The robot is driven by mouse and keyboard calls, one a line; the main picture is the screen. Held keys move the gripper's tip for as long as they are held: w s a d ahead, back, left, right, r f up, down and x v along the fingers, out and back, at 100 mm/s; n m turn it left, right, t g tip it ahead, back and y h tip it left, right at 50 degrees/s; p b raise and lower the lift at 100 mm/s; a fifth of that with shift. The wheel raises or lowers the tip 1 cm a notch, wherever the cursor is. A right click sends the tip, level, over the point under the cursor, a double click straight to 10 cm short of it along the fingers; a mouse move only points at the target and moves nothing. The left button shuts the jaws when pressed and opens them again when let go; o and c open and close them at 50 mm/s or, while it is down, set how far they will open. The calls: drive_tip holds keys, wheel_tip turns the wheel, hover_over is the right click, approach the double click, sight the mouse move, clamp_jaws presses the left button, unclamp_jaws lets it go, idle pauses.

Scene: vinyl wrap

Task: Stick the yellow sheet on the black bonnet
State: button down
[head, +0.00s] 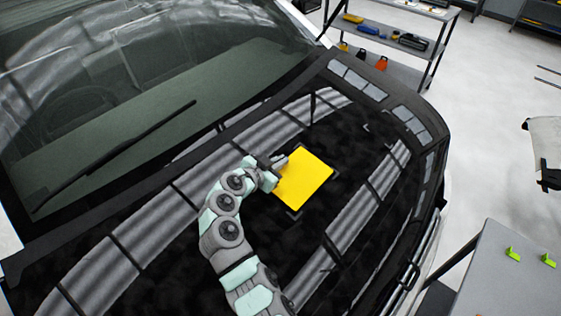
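The yellow sheet (306,179) is a flat, roughly square piece over the middle of the black bonnet (262,232). Dark corner marks show on the bonnet around it. I cannot tell from this view whether the sheet touches the bonnet or is held just above it. My gripper (279,162) is at the sheet's upper left edge, with my arm reaching up from the bottom of the picture. The fingertips are too small to tell whether they are open or shut on the sheet.
The windscreen with its wiper (120,155) lies to the left of the bonnet. A grey table (515,275) with green clips (512,253) stands at the lower right. A shelf rack (395,45) with tools stands behind. The bonnet around the sheet is clear.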

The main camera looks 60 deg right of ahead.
drive_tip(key=shift+w+f+b, duration=0.15)
drive_tip(key=shift+f+b, duration=0.5)
drive_tip(key=shift+b, duration=0.5)
idle(2.4)
drive_tip(key=c, duration=1.6)
unclamp_jaws()
drive_tip(key=shift+r, duration=0.1)
drive_tip(key=shift+o, duration=0.2)
drive_tip(key=shift+a, duration=0.1)
